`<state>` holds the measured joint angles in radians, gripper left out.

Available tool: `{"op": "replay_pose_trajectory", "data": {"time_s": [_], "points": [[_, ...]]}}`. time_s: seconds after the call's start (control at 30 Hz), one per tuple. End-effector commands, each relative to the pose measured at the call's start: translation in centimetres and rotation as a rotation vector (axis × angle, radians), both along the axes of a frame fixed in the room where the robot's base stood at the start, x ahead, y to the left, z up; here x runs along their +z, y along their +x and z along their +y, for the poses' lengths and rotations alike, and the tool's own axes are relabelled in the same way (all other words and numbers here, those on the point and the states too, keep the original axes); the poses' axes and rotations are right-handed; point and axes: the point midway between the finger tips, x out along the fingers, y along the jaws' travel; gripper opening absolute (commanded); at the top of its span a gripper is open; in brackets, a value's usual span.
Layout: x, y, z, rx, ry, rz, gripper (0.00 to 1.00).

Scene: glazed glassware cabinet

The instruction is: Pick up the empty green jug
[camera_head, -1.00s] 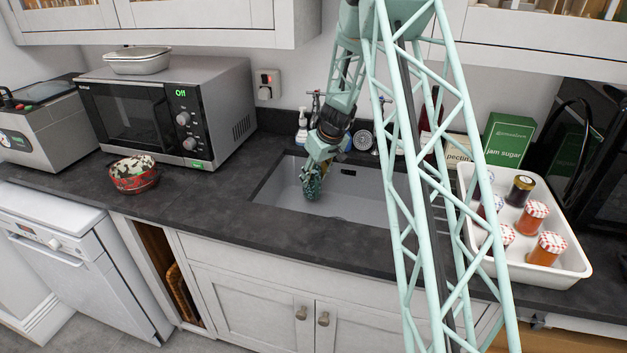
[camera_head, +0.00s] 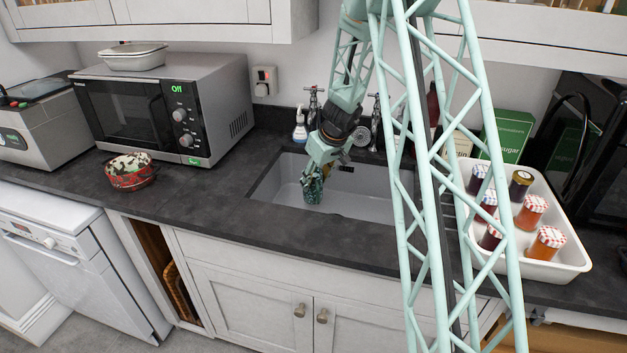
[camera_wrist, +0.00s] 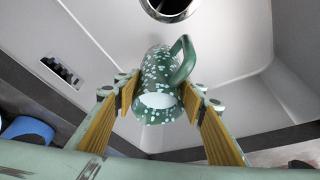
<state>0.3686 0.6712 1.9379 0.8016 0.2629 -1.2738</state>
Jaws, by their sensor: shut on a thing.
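The green jug (camera_wrist: 158,75) has white speckles and a loop handle (camera_wrist: 183,60) on its right side in the wrist view. Its pale round mouth (camera_wrist: 158,101) faces the camera, and no contents show in it. My gripper (camera_wrist: 155,95) has its yellow finger pads on either side of the jug and is shut on it. In the head view, my gripper (camera_head: 316,176) reaches down into the sink with the jug (camera_head: 313,192) at its tip. Whether the jug touches the sink floor cannot be told.
The grey sink (camera_head: 365,204) has walls around the jug, a drain (camera_wrist: 168,5) and taps (camera_head: 313,100) behind. A white tray (camera_head: 560,275) of jars stands right. A patterned bowl (camera_head: 130,172) and microwave (camera_head: 165,105) stand left. The counter before the sink is clear.

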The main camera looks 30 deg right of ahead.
Motion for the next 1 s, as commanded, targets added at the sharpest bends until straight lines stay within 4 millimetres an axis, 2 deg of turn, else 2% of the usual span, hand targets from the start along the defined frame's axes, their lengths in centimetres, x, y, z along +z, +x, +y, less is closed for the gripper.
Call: {"op": "replay_pose_trajectory", "data": {"time_s": [1.0], "points": [[0.6,-6.7,1.9,0.000,-0.001,0.000,0.24]]}}
